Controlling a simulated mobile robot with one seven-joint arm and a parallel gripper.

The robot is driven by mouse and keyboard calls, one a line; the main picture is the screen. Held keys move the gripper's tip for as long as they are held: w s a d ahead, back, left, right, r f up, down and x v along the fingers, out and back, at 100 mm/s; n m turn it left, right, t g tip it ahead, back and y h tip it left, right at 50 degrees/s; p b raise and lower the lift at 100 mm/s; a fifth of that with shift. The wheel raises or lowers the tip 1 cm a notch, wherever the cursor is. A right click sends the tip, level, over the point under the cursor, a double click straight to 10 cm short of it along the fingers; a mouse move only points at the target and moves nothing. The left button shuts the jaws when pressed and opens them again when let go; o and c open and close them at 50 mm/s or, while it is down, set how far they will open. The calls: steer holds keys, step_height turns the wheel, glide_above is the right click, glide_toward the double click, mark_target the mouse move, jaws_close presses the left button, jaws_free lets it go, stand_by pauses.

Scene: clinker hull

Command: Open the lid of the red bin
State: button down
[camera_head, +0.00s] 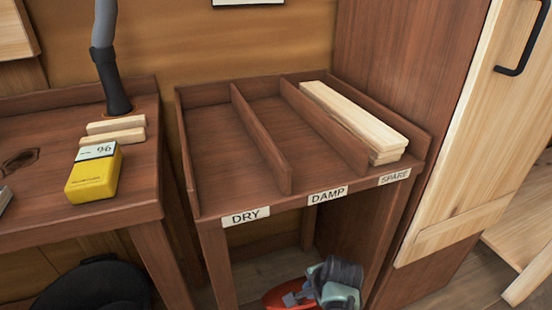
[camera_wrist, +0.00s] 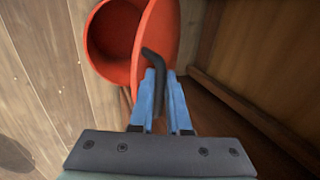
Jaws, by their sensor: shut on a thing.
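The red bin (camera_wrist: 92,55) is at the upper left of my wrist view, with its dark inside showing. Its red lid (camera_wrist: 157,30) stands tilted up from the opening, at the right of the mouth. A dark bent handle (camera_wrist: 152,56) sits on the lid. My gripper (camera_wrist: 160,78) has blue fingers shut on this handle. In the head view, only a red piece of the bin or lid (camera_head: 279,297) shows at the bottom edge, beside my gripper, and my wrist hides the rest.
A sorting rack (camera_head: 208,190) labelled DRY, DAMP and SPARE stands above my arm, with pale boards (camera_head: 360,118) in its right bay. Its legs flank my arm. A workbench (camera_head: 40,225) with a yellow meter (camera_head: 93,175) is at left. A wooden door (camera_head: 475,130) is at right.

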steer(key=shift+w+a+r, duration=0.1)
steer(key=shift+w+r, duration=0.1)
steer(key=shift+w+a+r+g+b, duration=0.25)
steer(key=shift+w+b, duration=0.1)
steer(key=shift+w, duration=0.15)
steer(key=shift+w+a+r+g+b, duration=0.15)
steer(key=shift+w+r+b, duration=0.15)
steer(key=shift+w, duration=0.2)
steer(key=shift+w+r, duration=0.15)
steer(key=shift+r, duration=0.05)
steer(key=c, duration=0.6)
jaws_free()
steer(key=shift+c, duration=0.2)
